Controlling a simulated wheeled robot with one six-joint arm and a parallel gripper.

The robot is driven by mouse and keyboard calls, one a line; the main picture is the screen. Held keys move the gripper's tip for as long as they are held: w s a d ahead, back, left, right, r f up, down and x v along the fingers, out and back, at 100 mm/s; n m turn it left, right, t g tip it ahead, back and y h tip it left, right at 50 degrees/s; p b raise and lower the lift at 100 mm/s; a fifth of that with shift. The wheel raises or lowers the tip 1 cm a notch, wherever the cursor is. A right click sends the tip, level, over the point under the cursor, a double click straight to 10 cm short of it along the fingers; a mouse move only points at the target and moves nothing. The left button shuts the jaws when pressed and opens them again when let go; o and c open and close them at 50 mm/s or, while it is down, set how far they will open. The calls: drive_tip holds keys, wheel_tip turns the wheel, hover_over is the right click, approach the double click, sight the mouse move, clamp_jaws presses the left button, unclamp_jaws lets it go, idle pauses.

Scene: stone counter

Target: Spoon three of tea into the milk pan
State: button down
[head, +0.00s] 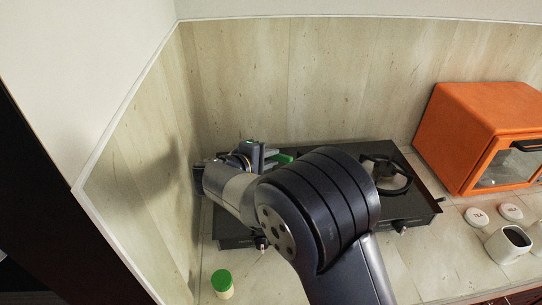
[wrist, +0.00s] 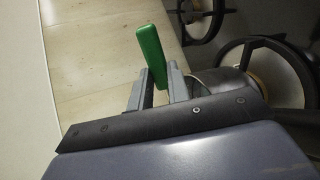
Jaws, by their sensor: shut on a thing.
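My gripper (wrist: 156,68) is shut on a flat green piece (wrist: 150,52), which looks like a spoon's handle; no bowl of a spoon shows. In the head view my gripper (head: 268,156) is over the left part of the hob, and the green piece (head: 285,158) sticks out to its right. In the wrist view a rounded metal vessel (wrist: 208,78), perhaps the milk pan, is partly hidden behind my gripper. A white container (head: 508,244) with a dark inside stands at the right. A white lid marked TEA (head: 476,217) lies beside it.
The black hob (head: 410,165) has a burner (head: 384,176) at its right, partly behind my arm. An orange oven (head: 485,130) stands at the right. A second white lid (head: 510,211) lies near the first. A green-lidded jar (head: 222,284) is at front left. A wall closes the left side.

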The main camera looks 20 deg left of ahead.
drive_tip(key=r+g, duration=0.1)
drive_tip(key=g, duration=0.2)
drive_tip(key=w+r+m+g+y, duration=0.1)
drive_tip(key=r+g, duration=0.1)
drive_tip(key=g, duration=0.1)
drive_tip(key=r+g, duration=0.1)
drive_tip(key=g, duration=0.1)
drive_tip(key=shift+w+r+g, duration=0.25)
drive_tip(key=shift+g, duration=0.15)
drive_tip(key=shift+w+d+r+m+g+y, duration=0.15)
drive_tip(key=shift+r+g+y, duration=0.15)
drive_tip(key=shift+g, duration=0.45)
drive_tip(key=shift+w+a+r+m+g+y, duration=0.1)
drive_tip(key=shift+w+r+g+y, duration=0.15)
drive_tip(key=shift+g, duration=0.55)
drive_tip(key=shift+w+d+r+m+g+y, duration=0.15)
drive_tip(key=shift+r+g+y, duration=0.2)
drive_tip(key=shift+g, duration=0.4)
idle(1.3)
